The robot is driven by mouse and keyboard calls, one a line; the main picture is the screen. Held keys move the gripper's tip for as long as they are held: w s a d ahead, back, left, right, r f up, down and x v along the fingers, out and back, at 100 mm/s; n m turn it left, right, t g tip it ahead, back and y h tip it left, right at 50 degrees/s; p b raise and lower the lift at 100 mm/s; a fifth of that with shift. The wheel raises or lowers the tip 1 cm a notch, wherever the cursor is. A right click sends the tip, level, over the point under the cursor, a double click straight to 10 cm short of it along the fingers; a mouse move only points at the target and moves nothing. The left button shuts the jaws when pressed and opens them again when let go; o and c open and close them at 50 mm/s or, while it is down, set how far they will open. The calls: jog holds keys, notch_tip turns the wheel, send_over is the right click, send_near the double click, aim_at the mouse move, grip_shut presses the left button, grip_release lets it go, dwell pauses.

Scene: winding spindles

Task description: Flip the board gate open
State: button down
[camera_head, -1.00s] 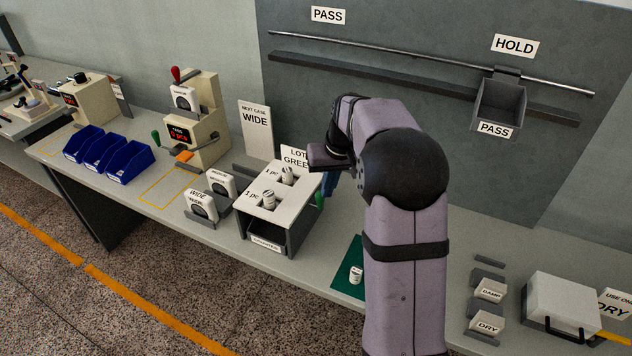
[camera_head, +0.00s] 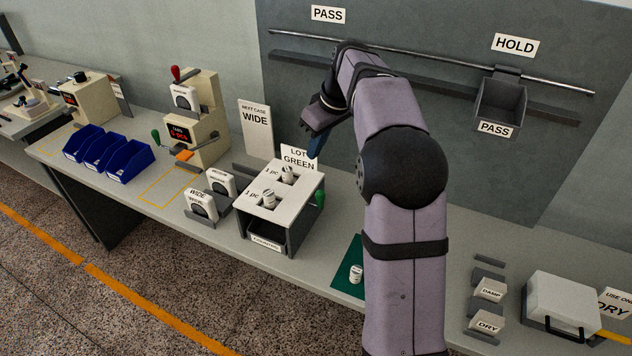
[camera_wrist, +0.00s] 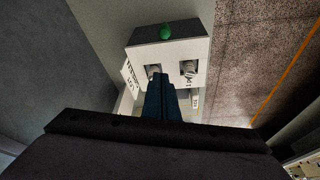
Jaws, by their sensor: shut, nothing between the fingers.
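I cannot tell for certain which part is the board gate. A grey wall board (camera_head: 400,110) carries a thin metal rail (camera_head: 420,60) and a dark ledge (camera_head: 390,77). A grey open-topped holder (camera_head: 499,103) marked PASS hangs from the rail under the HOLD sign. My gripper (camera_head: 315,147) is in front of the board, above and behind the white-topped box (camera_head: 297,202). In the wrist view its blue fingers (camera_wrist: 160,98) are together and empty, pointing towards that box, with no contact visible.
The box has a green knob (camera_head: 320,198) on its right side and white spindles in its top. A LOT GREEN sign (camera_head: 299,157) and a NEXT CASE WIDE sign (camera_head: 256,130) stand behind it. Blue bins (camera_head: 130,163) are left. My arm hides part of the bench.

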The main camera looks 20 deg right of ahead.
jog(key=shift+f, duration=0.1)
jog(key=p+x, duration=0.3)
jog(key=x, duration=0.6)
jog(key=shift+f, duration=0.3)
jog(key=shift+s+d+f, duration=0.15)
jog(key=shift+s+f, duration=0.05)
jog(key=shift+s+d+f+p, duration=0.2)
jog(key=shift+s, duration=0.25)
jog(key=shift+s+d+f+p, duration=0.2)
jog(key=shift+s+d+f, duration=0.05)
jog(key=shift+s, duration=0.25)
jog(key=shift+s+d+f+p, duration=0.2)
jog(key=shift+s, duration=0.25)
